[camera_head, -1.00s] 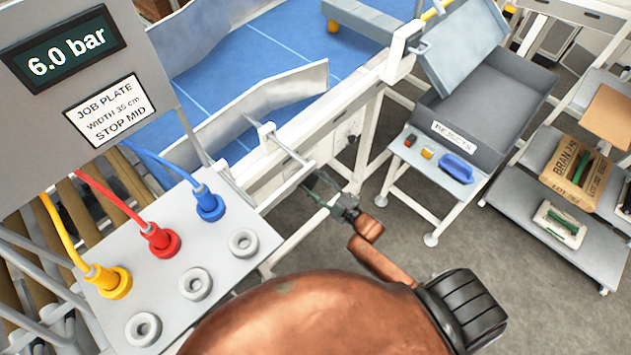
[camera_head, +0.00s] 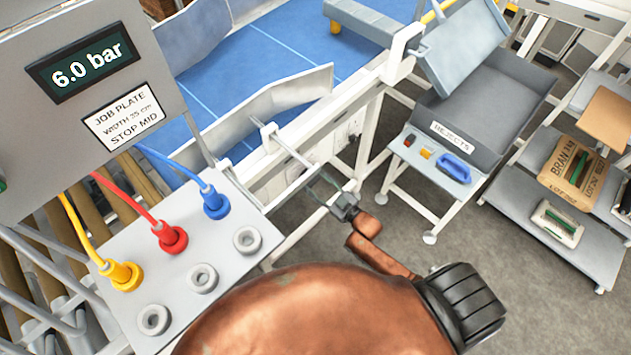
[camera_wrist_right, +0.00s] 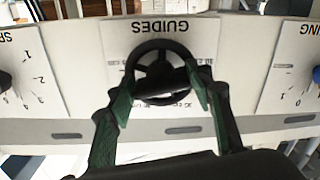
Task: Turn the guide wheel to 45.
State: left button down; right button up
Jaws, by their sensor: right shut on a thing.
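The guide wheel (camera_wrist_right: 157,68) is a dark ring with spokes on a white panel under the upside-down label GUIDES in the right wrist view. My right gripper (camera_wrist_right: 160,95) has its two green-lined fingers on either side of the wheel's rim and is shut on it. Small scale marks around the wheel are partly covered and too blurred to read. In the head view my right gripper (camera_head: 324,190) is at the near side of the blue conveyor; I cannot make out the wheel there. My left gripper is not in view.
Other dial panels flank the wheel: one on the left (camera_wrist_right: 28,75), one on the right (camera_wrist_right: 290,75). A job plate (camera_head: 123,114) reads WIDTH 35 cm, STOP MID. A hose panel (camera_head: 215,240) stands left of my arm; a rejects bin (camera_head: 485,110) stands right.

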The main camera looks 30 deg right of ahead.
dwell(0.4)
jog(key=o, duration=1.2)
jog(key=shift+c, duration=0.2)
jog(key=v, duration=1.2)
